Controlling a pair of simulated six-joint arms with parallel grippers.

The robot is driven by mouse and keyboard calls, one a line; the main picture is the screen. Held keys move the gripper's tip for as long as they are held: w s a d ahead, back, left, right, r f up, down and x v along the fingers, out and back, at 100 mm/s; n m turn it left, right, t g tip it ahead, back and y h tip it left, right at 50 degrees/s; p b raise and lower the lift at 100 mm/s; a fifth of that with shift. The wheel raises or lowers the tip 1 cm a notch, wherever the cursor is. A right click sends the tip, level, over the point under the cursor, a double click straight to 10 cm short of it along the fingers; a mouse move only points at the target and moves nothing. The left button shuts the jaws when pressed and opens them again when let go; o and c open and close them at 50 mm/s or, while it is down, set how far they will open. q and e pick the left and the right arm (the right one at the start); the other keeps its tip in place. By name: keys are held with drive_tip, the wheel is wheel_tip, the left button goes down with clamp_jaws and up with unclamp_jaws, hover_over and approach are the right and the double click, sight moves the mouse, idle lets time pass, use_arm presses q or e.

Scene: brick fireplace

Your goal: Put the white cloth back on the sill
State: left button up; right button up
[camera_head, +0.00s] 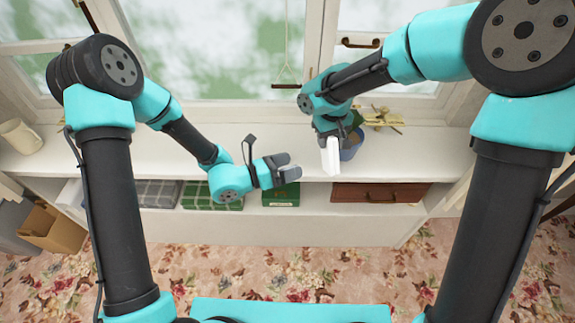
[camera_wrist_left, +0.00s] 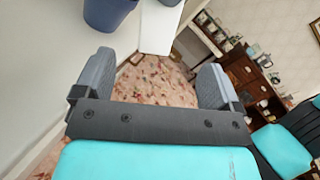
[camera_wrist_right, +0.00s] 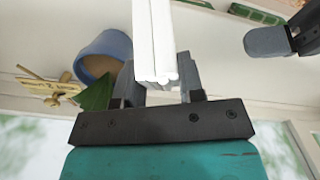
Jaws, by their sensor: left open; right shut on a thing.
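The white cloth (camera_head: 331,157) is a narrow folded strip, held in my right gripper (camera_head: 329,136) near the front of the white sill (camera_head: 245,143). In the right wrist view the folded cloth (camera_wrist_right: 153,38) sits between the fingers, its layered end toward the palm. It also shows at the top of the left wrist view (camera_wrist_left: 160,27). I cannot tell whether it touches the sill. My left gripper (camera_head: 289,168) is open and empty at the sill's front edge, left of the cloth. Its fingers stand wide apart in the left wrist view (camera_wrist_left: 155,82).
A blue pot (camera_head: 352,146) stands close behind and right of the cloth. A wooden toy plane (camera_head: 383,118) lies right of it. A pale cup-like object (camera_head: 20,136) is at the far left. Boxes and a brown drawer (camera_head: 380,192) sit below. The sill's left-middle is clear.

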sight(324, 155)
use_arm(q)
drive_tip(key=x, duration=1.1)
drive_tip(key=shift+w+d, duration=0.15)
drive_tip(key=shift+d, duration=0.25)
drive_tip(key=shift+c, duration=0.3)
drive_tip(key=c, duration=0.9)
drive_tip(key=shift+c, duration=0.6)
use_arm(e)
drive_tip(key=o, duration=1)
wheel_tip(324, 155, up, 12)
drive_tip(key=shift+f, duration=0.1)
